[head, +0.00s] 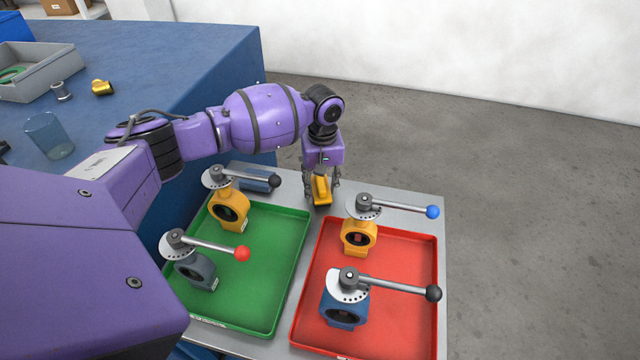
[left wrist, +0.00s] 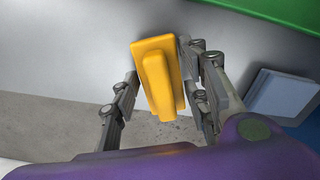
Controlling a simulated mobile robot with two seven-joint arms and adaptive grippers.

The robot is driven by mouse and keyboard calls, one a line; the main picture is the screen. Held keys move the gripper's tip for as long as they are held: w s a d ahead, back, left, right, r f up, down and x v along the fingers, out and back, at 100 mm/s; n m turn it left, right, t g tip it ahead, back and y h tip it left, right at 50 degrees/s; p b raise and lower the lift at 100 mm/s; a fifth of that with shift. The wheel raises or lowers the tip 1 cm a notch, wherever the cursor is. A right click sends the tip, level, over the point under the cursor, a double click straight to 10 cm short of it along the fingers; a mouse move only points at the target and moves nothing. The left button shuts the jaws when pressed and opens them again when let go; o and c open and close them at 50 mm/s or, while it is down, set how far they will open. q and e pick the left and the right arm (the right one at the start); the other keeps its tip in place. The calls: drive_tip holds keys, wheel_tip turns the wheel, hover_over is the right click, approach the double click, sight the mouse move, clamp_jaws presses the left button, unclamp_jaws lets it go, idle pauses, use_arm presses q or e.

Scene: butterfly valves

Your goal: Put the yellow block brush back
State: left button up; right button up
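The yellow block brush (head: 321,190) is between the two fingers of my left gripper (head: 322,186), at the back edge of the grey table behind the trays. A blue block (head: 258,180) lies to the left, behind the green tray, and shows in the left wrist view (left wrist: 283,95). My right gripper is not seen.
A green tray (head: 272,270) and a red tray (head: 393,305) each hold two lever valves; the levers stick out above them. A blue bench (head: 190,60) at left carries a grey bin (head: 40,85), a clear cup (head: 50,137) and small fittings. Open floor lies to the right.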

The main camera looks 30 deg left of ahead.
sight(322, 182)
use_arm(q)
drive_tip(key=shift+o, duration=0.9)
wheel_tip(322, 182, up, 12)
drive_tip(key=shift+r+p, duration=0.2)
drive_tip(key=shift+p, duration=0.25)
